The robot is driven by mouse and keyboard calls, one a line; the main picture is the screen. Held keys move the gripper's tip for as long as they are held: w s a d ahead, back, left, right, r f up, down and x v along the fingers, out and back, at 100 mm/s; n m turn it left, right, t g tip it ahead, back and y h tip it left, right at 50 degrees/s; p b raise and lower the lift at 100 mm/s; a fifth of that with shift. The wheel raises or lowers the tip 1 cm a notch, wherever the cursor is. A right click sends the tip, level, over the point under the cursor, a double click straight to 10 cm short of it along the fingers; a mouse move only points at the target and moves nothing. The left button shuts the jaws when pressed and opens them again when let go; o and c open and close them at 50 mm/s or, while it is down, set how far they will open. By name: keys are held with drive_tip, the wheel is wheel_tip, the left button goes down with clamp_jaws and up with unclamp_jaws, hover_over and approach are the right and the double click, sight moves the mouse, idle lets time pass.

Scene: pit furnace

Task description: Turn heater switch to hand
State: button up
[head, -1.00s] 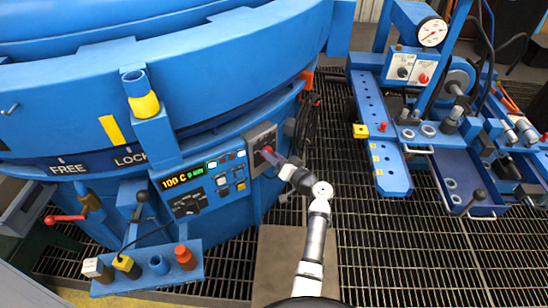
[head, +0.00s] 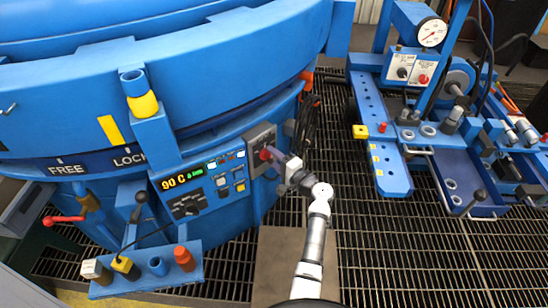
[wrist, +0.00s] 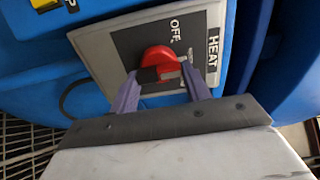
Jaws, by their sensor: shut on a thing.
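The heater switch is a red rotary knob (wrist: 158,57) on a grey plate (wrist: 98,50) marked HEAT. The label OFF shows above the knob; another label beside it is partly hidden by a finger. In the head view the red knob (head: 265,154) sits at the right end of the furnace's control panel. My gripper (wrist: 160,74) is shut on the knob, with one finger on each side of it. The fingers hide the knob's lower part, and I cannot tell its exact setting. In the head view my gripper (head: 274,157) reaches the knob from the right.
The control panel display (head: 182,178) reads 90 C, with several small buttons beside it. A blue shelf with knobs and a lever (head: 150,274) juts out below. A blue bench with a gauge (head: 432,32) stands at right. Grated floor lies between.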

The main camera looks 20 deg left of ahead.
drive_tip(key=shift+s+f+m+p, duration=0.1)
drive_tip(key=shift+m+p, duration=0.95)
drive_tip(key=shift+m, duration=1.45)
drive_tip(key=shift+f+m+p, duration=0.1)
drive_tip(key=shift+m+p, duration=0.95)
drive_tip(key=shift+m, duration=1.45)
drive_tip(key=o, duration=1)
drive_tip(key=b+v, duration=0.2)
drive_tip(key=v, duration=1.1)
drive_tip(key=shift+s+d, duration=0.2)
drive_tip(key=shift+d, duration=0.15)
drive_tip(key=shift+w, duration=0.1)
